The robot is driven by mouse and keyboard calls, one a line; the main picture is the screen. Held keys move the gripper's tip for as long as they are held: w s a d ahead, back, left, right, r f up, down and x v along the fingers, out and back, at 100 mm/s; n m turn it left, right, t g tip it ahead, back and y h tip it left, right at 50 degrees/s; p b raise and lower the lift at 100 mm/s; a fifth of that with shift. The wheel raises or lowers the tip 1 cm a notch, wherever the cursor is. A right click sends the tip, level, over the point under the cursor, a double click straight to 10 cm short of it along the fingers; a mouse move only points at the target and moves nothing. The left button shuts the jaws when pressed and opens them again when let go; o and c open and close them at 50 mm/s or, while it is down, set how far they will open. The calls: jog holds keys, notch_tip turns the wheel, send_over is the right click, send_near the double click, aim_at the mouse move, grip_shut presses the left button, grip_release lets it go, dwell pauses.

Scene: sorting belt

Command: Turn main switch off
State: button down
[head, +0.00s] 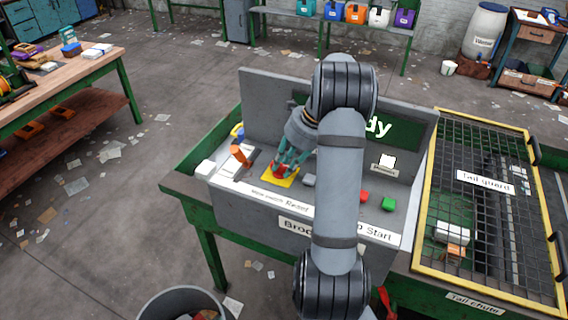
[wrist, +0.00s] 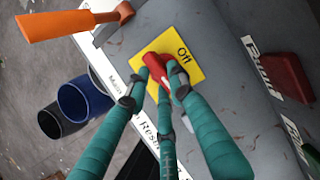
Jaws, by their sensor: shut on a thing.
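The main switch is a red knob (wrist: 155,66) on a yellow plate (wrist: 197,72) on the grey control desk. The word Off shows on the plate beside the knob in the wrist view. My gripper (wrist: 158,88) has teal fingers that are shut around the red knob. In the head view my gripper (head: 284,164) comes down onto the yellow plate (head: 293,182), and my arm hides part of the desk. The "Main switch" label is on the desk's front edge, partly covered by a finger in the wrist view.
An orange-handled lever (head: 240,154) stands just left of the switch; it also shows in the wrist view (wrist: 68,25). A red button (wrist: 286,78) and a green button (head: 388,204) lie to the right. A yellow-framed tail guard (head: 478,191) is further right.

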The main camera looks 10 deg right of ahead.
jog(key=shift+w+d+r+n+g+y+p, duration=0.1)
jog(key=shift+n+g+y+p, duration=0.1)
jog(key=shift+n+p, duration=0.3)
jog(key=shift+w+d+r+n+g+y+p, duration=0.1)
jog(key=shift+n+g+p, duration=0.1)
jog(key=shift+n, duration=0.5)
jog(key=shift+f+n, duration=0.15)
jog(key=shift+n, duration=0.45)
jog(key=c, duration=1.5)
grip_release()
jog(key=v, duration=1.2)
jog(key=shift+w, duration=0.15)
